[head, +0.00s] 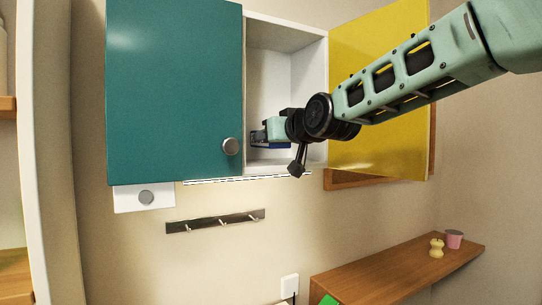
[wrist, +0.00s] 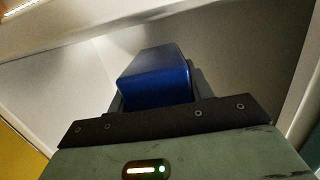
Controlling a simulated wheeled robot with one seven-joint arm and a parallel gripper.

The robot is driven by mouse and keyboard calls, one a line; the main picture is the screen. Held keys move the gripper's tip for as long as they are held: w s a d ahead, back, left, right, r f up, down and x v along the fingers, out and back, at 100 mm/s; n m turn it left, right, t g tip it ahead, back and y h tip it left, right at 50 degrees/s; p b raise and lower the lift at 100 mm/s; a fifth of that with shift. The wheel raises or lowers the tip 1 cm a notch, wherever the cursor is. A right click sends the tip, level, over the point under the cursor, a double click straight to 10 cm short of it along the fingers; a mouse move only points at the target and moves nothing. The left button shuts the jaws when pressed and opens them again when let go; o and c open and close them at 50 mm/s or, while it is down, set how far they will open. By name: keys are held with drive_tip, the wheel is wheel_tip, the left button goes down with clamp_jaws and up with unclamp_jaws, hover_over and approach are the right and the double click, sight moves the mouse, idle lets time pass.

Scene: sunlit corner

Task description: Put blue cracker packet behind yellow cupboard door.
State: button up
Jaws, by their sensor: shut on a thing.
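The blue cracker packet (wrist: 155,77) is between the fingers of my gripper (wrist: 158,92) in the wrist view. In the head view only a thin blue strip of the packet (head: 268,147) shows under my gripper (head: 262,136). My gripper is shut on the packet and reaches into the white cupboard compartment (head: 285,62), low down near its floor. I cannot tell whether the packet touches the floor. The yellow cupboard door (head: 372,60) stands wide open to the right, partly hidden behind my arm.
A teal door (head: 172,90) with a round knob (head: 230,146) is shut just left of the opening. Below are a hook rail (head: 215,221) and a wooden shelf (head: 390,273) with a yellow object (head: 436,248) and a pink cup (head: 454,239).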

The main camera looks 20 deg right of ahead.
drive_tip(key=shift+f+p, duration=0.3)
drive_tip(key=shift+f, duration=1.25)
drive_tip(key=shift+f, duration=0.15)
drive_tip(key=o, duration=1.1)
drive_tip(key=shift+r, duration=0.2)
drive_tip(key=shift+s+d+f, duration=0.1)
drive_tip(key=shift+s, duration=0.2)
drive_tip(key=b+v, duration=0.4)
drive_tip(key=v, duration=0.7)
drive_tip(key=shift+s+b, duration=0.15)
drive_tip(key=shift+b, duration=0.25)
